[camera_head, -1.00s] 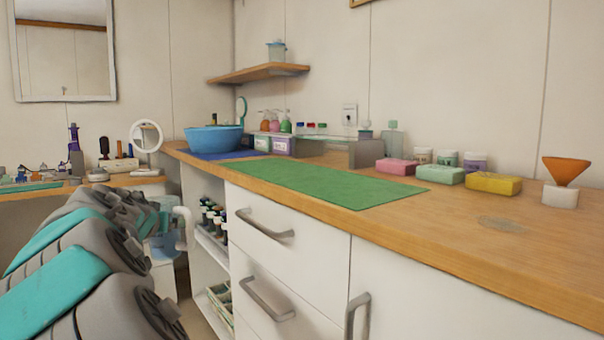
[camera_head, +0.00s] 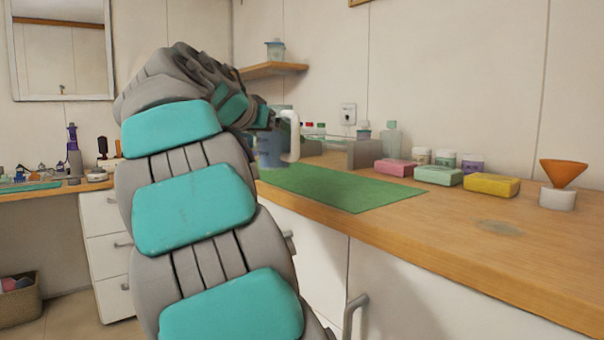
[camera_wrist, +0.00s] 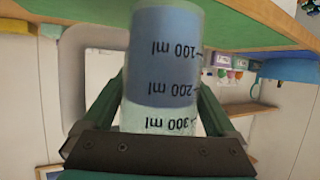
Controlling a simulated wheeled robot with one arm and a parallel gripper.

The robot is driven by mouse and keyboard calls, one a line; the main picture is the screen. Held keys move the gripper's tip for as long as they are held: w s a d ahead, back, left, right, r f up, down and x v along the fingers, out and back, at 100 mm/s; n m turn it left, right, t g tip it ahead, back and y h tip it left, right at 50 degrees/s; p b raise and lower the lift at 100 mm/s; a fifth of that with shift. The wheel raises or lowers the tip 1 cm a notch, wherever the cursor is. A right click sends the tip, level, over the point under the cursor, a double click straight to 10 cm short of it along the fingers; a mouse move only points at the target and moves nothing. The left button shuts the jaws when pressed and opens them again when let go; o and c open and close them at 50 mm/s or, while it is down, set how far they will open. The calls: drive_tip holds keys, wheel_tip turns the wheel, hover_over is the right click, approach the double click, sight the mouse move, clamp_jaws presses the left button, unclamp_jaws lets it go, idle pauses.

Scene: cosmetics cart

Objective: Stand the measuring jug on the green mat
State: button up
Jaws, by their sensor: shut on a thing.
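My gripper (camera_wrist: 160,115) is shut on the measuring jug (camera_wrist: 165,60), with a finger on either side of it. The jug is clear with bluish contents and black ml marks. The wrist view is upside down, and the jug looks upright in it. The mat lies flat and bare on the counter. I cannot tell whether the jug is over the mat or in front of it.
Soap bars, such as the yellow one (camera_head: 492,184), small jars and an orange funnel (camera_head: 563,172) stand right of the mat. A grey holder (camera_head: 365,154) stands behind it. The blue bowl (camera_wrist: 290,70) shows in the wrist view. A wooden shelf (camera_head: 275,69) is above.

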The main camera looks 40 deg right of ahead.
drive_tip(key=shift+s+d+r, duration=0.1)
drive_tip(key=shift+d, duration=0.35)
drive_tip(key=shift+d+r+p+x, duration=0.1)
drive_tip(key=shift+r+p+x, duration=0.2)
drive_tip(key=shift+x, duration=2.35)
drive_tip(key=shift+d+r+p+x, duration=0.15)
drive_tip(key=shift+p+x, duration=0.2)
drive_tip(key=shift+x, duration=2.3)
drive_tip(key=shift+d+r+p+x, duration=0.1)
drive_tip(key=shift+r+p+x, duration=0.2)
drive_tip(key=shift+x, duration=2.4)
drive_tip(key=shift+s+f, duration=0.15)
drive_tip(key=shift+f, duration=0.1)
drive_tip(key=o, duration=1.5)
drive_tip(key=shift+r, duration=0.2)
drive_tip(key=v, duration=1.2)
drive_tip(key=shift+b, duration=0.45)
